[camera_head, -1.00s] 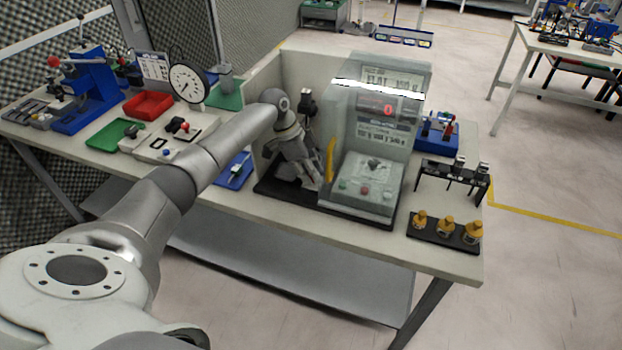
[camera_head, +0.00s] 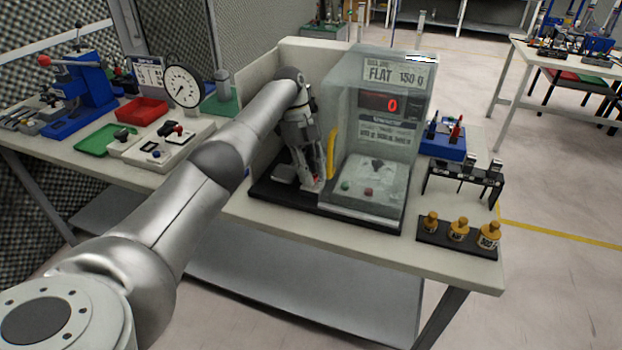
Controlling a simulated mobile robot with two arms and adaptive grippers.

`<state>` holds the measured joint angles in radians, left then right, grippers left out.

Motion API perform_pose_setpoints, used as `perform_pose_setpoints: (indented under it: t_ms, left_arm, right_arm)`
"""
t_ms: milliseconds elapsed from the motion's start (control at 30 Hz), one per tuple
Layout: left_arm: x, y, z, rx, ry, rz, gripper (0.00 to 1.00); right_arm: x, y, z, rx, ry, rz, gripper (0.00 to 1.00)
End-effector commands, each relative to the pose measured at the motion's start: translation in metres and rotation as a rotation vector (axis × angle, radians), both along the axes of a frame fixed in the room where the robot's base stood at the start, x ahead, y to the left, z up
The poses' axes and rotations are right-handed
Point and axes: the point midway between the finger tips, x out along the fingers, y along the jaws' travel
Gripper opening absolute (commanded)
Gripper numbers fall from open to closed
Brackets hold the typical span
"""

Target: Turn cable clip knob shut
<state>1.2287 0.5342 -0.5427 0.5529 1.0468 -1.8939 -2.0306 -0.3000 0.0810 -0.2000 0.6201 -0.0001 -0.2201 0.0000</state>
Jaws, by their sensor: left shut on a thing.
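My left gripper (camera_head: 316,184) points down at the black base (camera_head: 265,192), just left of the clear-walled weighing box (camera_head: 392,150). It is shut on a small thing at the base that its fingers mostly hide. I cannot make out the cable clip or its knob clearly; small reddish and light bits show at the fingertips. The yellow upright handle (camera_head: 333,153) on the box stands close to the right of the fingers. My right gripper is not in view.
A cream wall (camera_head: 320,62) stands behind the gripper. A black tray with brass weights (camera_head: 458,231), a black rack (camera_head: 463,180) and a blue block (camera_head: 442,143) stand to the right. A dial gauge (camera_head: 183,86) and a red tray (camera_head: 141,110) are at left.

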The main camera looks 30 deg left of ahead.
Motion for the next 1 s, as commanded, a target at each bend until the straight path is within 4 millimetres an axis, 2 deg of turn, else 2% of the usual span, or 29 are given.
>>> perform_pose_setpoints:
  t_ms: [33, 233, 800, 833, 967, 1000]
  left_arm:
    - [0.0010, -0.0006, -0.0024, 0.001, -0.001, -0.021, 0.00]
    - [0.0006, -0.0002, -0.0016, 0.001, 0.000, -0.087, 0.00]
    - [0.0006, -0.0003, -0.0004, 0.001, 0.000, -0.115, 0.00]
    - [0.0006, -0.0003, -0.0004, 0.001, 0.000, -0.115, 0.28]
    - [0.0007, -0.0002, -0.0004, 0.001, 0.000, -0.114, 0.44]
    - [0.0007, -0.0002, -0.0004, 0.001, 0.000, -0.114, 0.46]
  right_arm:
    - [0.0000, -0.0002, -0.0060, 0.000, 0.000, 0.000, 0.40]
    - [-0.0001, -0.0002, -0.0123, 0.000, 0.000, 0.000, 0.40]
    - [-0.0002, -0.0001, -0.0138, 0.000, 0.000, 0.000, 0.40]
    - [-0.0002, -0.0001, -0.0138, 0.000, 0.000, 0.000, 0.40]
    - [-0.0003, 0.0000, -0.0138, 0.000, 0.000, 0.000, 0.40]
    - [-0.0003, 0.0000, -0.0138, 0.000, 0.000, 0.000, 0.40]
